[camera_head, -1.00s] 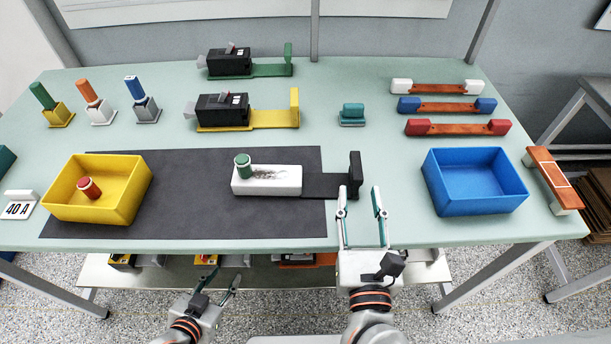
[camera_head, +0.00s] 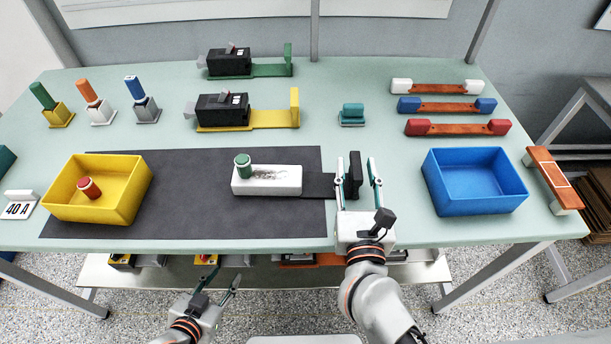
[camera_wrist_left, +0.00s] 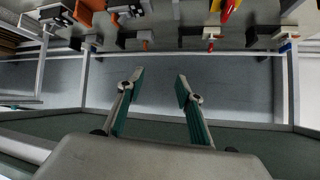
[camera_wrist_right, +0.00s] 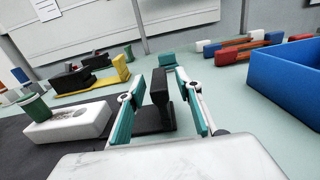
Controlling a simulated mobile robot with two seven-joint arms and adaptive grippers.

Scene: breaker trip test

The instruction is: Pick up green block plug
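A green round plug (camera_head: 243,164) stands upright at the left end of a white block (camera_head: 268,181) on the dark mat. The block joins a black strip that ends in an upright black plate (camera_head: 355,172). My right gripper (camera_head: 356,166) is open, with its fingers on either side of this plate; I cannot tell if they touch it. In the right wrist view, the plate (camera_wrist_right: 160,92) stands between the fingers and the green plug (camera_wrist_right: 36,108) is at the left. My left gripper (camera_head: 224,273) is open and empty, below the table's front edge.
A yellow bin (camera_head: 128,205) holding a red plug (camera_head: 89,188) stands left, an empty blue bin (camera_head: 478,206) right. Two black breakers on green (camera_head: 272,70) and yellow (camera_head: 275,117) bases, a teal block (camera_head: 352,112) and several coloured plugs stand further back.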

